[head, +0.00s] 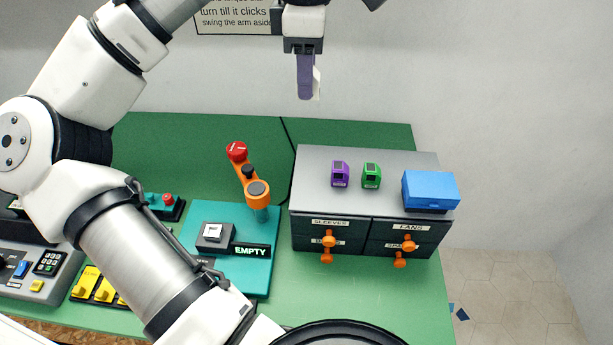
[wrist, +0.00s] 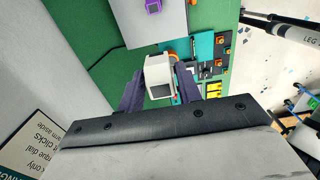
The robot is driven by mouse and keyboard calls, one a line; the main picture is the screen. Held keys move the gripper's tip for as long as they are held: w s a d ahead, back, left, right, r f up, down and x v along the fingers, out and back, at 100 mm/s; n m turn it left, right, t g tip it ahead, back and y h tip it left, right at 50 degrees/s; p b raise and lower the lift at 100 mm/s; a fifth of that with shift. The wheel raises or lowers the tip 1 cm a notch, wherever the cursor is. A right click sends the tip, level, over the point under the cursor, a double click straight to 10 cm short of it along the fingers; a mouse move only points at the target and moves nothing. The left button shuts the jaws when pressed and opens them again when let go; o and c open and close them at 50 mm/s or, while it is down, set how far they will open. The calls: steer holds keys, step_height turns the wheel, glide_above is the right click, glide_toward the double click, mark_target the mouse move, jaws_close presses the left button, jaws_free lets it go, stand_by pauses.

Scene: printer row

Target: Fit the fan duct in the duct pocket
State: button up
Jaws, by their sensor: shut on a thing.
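My gripper (head: 305,93) is high above the bench, at the top of the head view, pointing down. It is shut on a small white boxy part, probably the fan duct (head: 316,84). In the wrist view the fan duct (wrist: 160,90) sits between the two dark purple fingers, with a grey face and a white rim. A teal fixture plate (head: 205,213) lies on the bench, lower left of my gripper. It carries an orange arm (head: 246,178) with a red knob (head: 237,152) and a display reading "EMPTY" (head: 250,250).
A grey-topped drawer cabinet (head: 320,205) with orange knobs stands right of the fixture. A purple part (head: 340,174), a green part (head: 371,175) and a blue box (head: 430,190) sit on it. Yellow switches (head: 95,286) are at left. The green bench (head: 170,135) behind is clear.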

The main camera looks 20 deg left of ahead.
step_height(320, 180, down, 15)
steer(key=b, duration=0.4)
steer(key=shift+f+b, duration=1.85)
steer(key=shift+f, duration=0.45)
steer(key=shift+f, duration=0.1)
steer(key=shift+f, duration=0.15)
steer(key=o, duration=1)
steer(key=shift+c, duration=0.2)
steer(key=shift+b, duration=0.4)
